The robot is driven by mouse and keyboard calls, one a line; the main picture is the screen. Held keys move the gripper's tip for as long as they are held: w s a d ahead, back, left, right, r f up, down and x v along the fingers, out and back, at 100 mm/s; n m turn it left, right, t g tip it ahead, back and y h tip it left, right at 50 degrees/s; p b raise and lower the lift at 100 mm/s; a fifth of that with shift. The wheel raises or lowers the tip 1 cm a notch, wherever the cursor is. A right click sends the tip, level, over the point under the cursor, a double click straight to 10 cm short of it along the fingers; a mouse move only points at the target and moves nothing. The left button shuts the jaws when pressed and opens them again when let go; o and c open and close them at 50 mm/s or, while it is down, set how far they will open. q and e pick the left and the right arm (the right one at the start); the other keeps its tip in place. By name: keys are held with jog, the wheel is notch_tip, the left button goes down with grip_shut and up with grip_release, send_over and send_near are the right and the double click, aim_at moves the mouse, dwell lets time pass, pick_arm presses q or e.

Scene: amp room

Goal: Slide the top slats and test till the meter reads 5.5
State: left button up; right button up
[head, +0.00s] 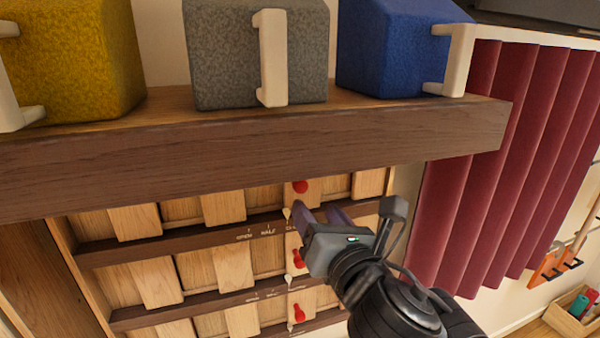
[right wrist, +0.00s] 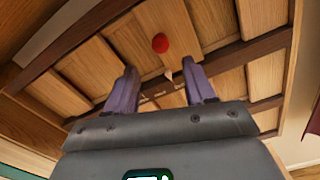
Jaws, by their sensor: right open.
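The slat panel under the shelf has wooden slats in stacked rows between dark rails. The top row of slats (head: 222,208) has a red knob (head: 300,186) near its right part. Pale pointers hang under the knobs, beside small scale marks on the rail (head: 268,231). My right gripper (head: 322,212) is open in front of the top rail, just below and right of the top knob. In the right wrist view the red knob (right wrist: 160,42) lies beyond the two purple fingers (right wrist: 163,88), with nothing between them but the pointer and wood behind. My left gripper and a meter are not in view.
A thick wooden shelf (head: 250,150) juts out above the slats, bearing a yellow block (head: 85,60), a grey block (head: 220,55) and a blue block (head: 390,50) with pale handles. Lower rows have red knobs (head: 298,259). A maroon curtain (head: 490,170) hangs at right.

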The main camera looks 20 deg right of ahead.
aim_at(302, 191)
jog(key=w, duration=1)
jog(key=shift+w+d, duration=0.15)
jog(key=shift+d, duration=0.1)
jog(key=shift+c, duration=0.3)
grip_shut()
jog(key=shift+f, duration=0.1)
